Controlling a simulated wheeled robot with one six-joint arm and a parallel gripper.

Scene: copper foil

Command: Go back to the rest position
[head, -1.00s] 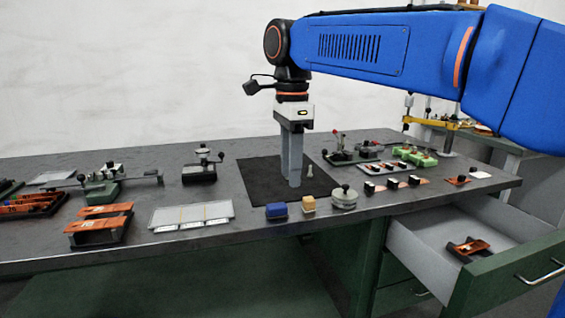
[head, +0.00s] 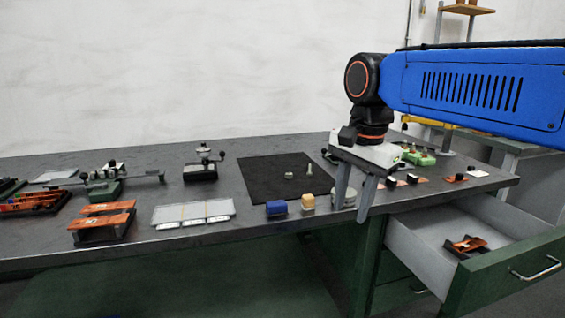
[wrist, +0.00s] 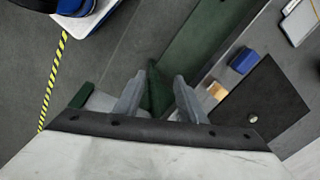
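My gripper (head: 350,212) hangs from the blue arm at the right of the bench, in front of the bench's front edge and left of the open drawer. Its two grey fingers are apart with nothing between them. In the wrist view, the gripper (wrist: 158,82) also shows spread, empty fingers, with green cabinet and grey floor beyond. A dark square mat (head: 262,185) lies on the bench to the left of the gripper. A small round metal piece (head: 289,175) and a small upright metal piece (head: 309,170) stand on it.
An open drawer (head: 410,246) holds an orange and black item (head: 466,246). A blue block (head: 276,208) and a tan block (head: 308,203) sit near the bench's front edge. Orange-topped fixtures (head: 103,222) and a pale tray (head: 192,213) lie left. Fixtures behind the gripper are partly hidden.

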